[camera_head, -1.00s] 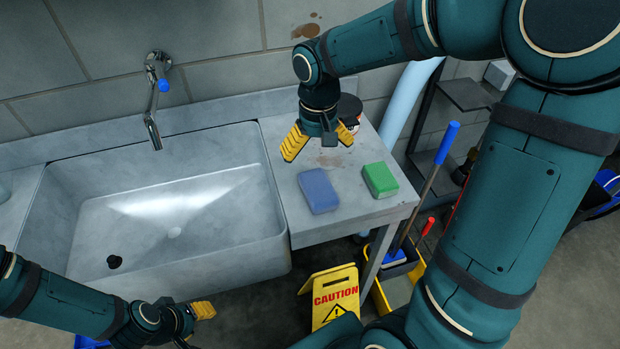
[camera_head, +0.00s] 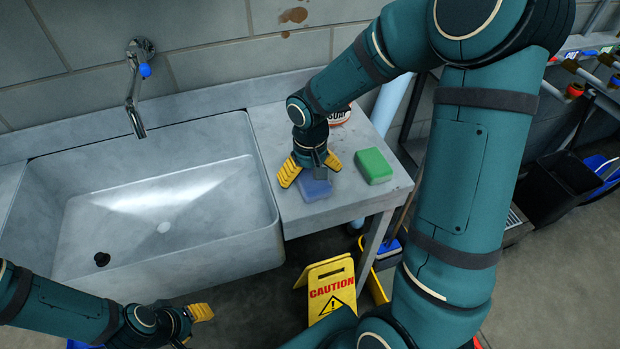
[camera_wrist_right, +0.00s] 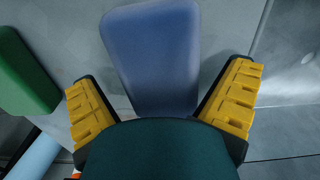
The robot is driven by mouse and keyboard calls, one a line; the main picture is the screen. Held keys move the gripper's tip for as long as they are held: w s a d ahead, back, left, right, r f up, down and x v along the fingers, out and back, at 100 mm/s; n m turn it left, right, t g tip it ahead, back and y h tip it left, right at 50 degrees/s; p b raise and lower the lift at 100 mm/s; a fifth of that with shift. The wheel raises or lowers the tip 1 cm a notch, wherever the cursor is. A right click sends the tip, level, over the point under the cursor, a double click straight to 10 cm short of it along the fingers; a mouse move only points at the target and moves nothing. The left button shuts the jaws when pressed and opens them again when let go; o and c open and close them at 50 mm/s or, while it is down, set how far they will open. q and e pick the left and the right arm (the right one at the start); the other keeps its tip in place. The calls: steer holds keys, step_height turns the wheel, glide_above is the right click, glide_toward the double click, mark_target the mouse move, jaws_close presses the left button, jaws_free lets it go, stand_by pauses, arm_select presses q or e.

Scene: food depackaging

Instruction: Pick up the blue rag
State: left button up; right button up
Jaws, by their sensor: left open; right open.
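The blue rag (camera_head: 316,190), a rounded blue block, lies on the grey counter right of the sink. It also shows in the right wrist view (camera_wrist_right: 153,55), between the fingers and reaching beyond them. My right gripper (camera_head: 311,172) is open above the rag and hides part of it. Its yellow fingers (camera_wrist_right: 163,100) stand to either side of the rag in the wrist view, apart from each other. Whether they touch the rag I cannot tell. My left gripper (camera_head: 201,312) is low at the left, in front of the sink, and away from the rag.
A green block (camera_head: 374,165) lies on the counter right of the rag and also shows in the wrist view (camera_wrist_right: 22,75). A soap container (camera_head: 339,117) stands behind. The sink (camera_head: 160,200) is at the left. A yellow caution sign (camera_head: 331,290) stands below the counter.

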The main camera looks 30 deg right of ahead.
mark_target(310, 173)
steer(key=shift+f, duration=0.1)
steer(key=shift+c, duration=0.3)
steer(key=c, duration=1)
step_height(310, 173, up, 10)
steer(key=shift+r+p, duration=0.1)
steer(key=shift+p, duration=1)
steer(key=shift+c, duration=0.2)
steer(key=shift+o, duration=1.4)
steer(key=shift+c, duration=0.7)
